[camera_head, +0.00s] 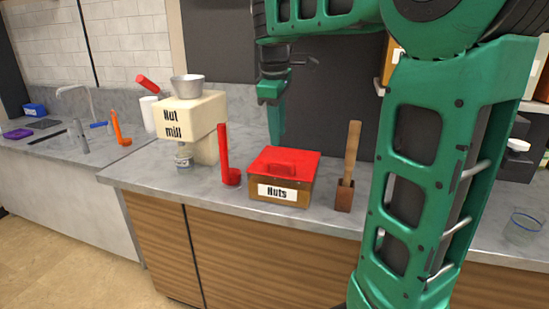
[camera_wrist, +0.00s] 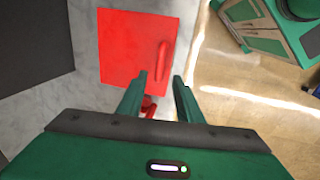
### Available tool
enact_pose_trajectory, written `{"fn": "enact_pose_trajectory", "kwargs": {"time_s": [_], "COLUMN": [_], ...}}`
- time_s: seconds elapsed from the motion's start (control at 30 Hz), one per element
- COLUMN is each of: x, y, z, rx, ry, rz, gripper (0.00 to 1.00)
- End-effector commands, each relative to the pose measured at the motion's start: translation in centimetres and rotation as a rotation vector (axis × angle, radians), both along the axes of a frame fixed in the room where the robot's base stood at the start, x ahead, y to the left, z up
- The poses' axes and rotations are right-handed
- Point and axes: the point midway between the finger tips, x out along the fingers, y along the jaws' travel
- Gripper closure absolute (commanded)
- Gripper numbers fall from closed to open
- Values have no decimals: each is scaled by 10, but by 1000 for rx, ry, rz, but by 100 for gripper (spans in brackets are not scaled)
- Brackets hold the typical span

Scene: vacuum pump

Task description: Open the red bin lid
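The bin is a wooden box with a "Nuts" label (camera_head: 277,192) on the counter. Its flat red lid (camera_head: 300,162) is on top, shut, with a raised red handle (camera_head: 277,169). The lid also shows in the wrist view (camera_wrist: 125,45), with its handle (camera_wrist: 162,62) just beyond my fingertips. My gripper (camera_head: 276,138) hangs above the lid in the head view, pointing down. In the wrist view my gripper (camera_wrist: 160,76) has its two fingers apart, with nothing held and no clear contact with the handle.
A red ladle (camera_head: 226,160) stands left of the bin and partly shows between my fingers in the wrist view (camera_wrist: 149,107). A wooden-handled scoop (camera_head: 350,165) stands right of the bin. The nut mill (camera_head: 190,118) is farther left.

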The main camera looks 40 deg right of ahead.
Motion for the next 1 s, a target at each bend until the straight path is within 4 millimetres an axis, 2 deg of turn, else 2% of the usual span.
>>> {"fn": "enact_pose_trajectory", "kwargs": {"time_s": [0.3, 0.5, 0.9, 0.93, 1.0], "x": [6, 9, 10, 10, 10], "y": [-8, -11, -12, -12, -12], "z": [-56, -78, -85, -85, -85], "rx": [1, 1, 0, 0, 0], "ry": [3, 2, 0, 0, 0], "rz": [0, 0, -1, -1, -1], "gripper": [67, 67, 67, 70, 87]}}
